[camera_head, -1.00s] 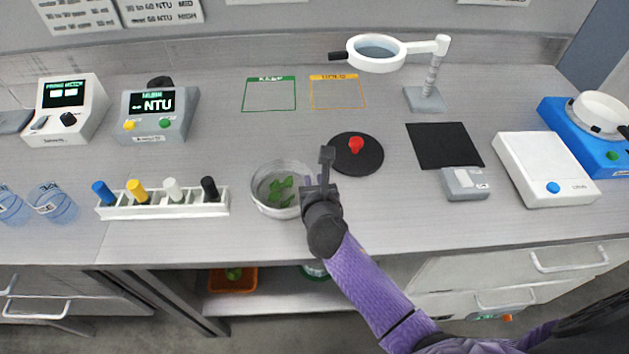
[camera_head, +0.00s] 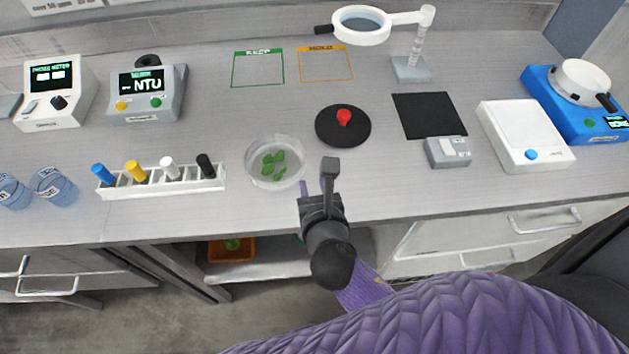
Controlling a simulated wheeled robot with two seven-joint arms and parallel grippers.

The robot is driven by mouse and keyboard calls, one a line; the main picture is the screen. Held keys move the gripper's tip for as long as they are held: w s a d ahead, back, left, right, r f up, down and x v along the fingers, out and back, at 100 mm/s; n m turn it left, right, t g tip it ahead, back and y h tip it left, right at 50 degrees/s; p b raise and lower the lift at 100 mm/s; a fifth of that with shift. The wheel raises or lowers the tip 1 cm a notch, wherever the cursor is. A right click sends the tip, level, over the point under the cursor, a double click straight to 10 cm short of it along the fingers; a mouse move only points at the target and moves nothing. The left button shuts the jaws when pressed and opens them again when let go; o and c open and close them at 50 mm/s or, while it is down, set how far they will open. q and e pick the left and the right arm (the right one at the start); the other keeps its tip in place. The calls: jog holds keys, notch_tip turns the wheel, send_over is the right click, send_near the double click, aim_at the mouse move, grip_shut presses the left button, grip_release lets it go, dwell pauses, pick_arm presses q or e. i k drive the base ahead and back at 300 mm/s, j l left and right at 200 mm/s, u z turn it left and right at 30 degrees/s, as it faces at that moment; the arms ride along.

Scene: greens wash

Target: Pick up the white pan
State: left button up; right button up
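A white pan (camera_head: 583,77) with a dark handle sits on a blue device (camera_head: 548,97) at the far right of the bench. My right gripper (camera_head: 317,178) is near the front edge of the bench, just right of a clear round dish (camera_head: 252,172) with green leaves (camera_head: 273,163) in it. Its two fingers look apart, with nothing seen between them. It is far to the left of the pan. My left gripper is not in view.
A white scale-like box (camera_head: 522,130) stands left of the blue device. A grey box (camera_head: 447,152), a black mat (camera_head: 428,115), a black disc with red knob (camera_head: 343,127) and a magnifier stand (camera_head: 411,69) lie between. A rack of markers (camera_head: 190,184) stands left.

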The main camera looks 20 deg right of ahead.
aim_at(581, 77)
jog(key=z, duration=2.25)
